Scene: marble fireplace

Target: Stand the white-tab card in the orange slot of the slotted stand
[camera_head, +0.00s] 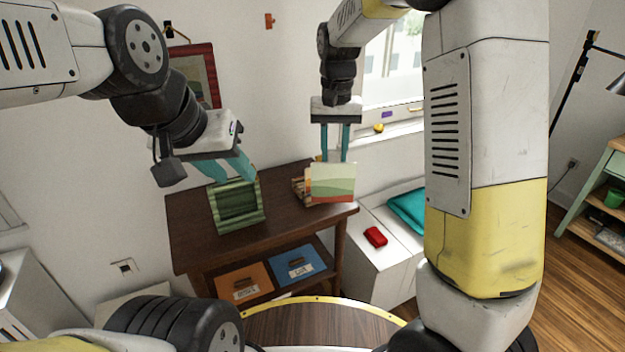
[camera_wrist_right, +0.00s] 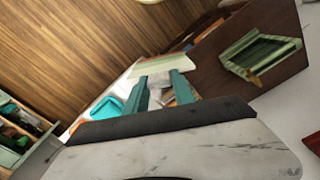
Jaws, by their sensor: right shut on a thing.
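My right gripper (camera_head: 335,158) is shut on the top of a card (camera_head: 333,188) with pale cream, green and reddish bands, above the right end of the dark table. In the right wrist view, a white tab (camera_wrist_right: 158,80) shows between the fingers (camera_wrist_right: 162,82), with the card (camera_wrist_right: 150,66) beyond. A brown wooden thing (camera_head: 299,189), which looks like the slotted stand, is mostly hidden behind the card. An orange patch shows at the card's left edge; I cannot tell whether the card is in a slot.
A green frame (camera_head: 237,222) stands on the left of the dark table (camera_head: 285,205). A red object (camera_head: 375,237) lies on the white bench to the right. The table between frame and card is clear.

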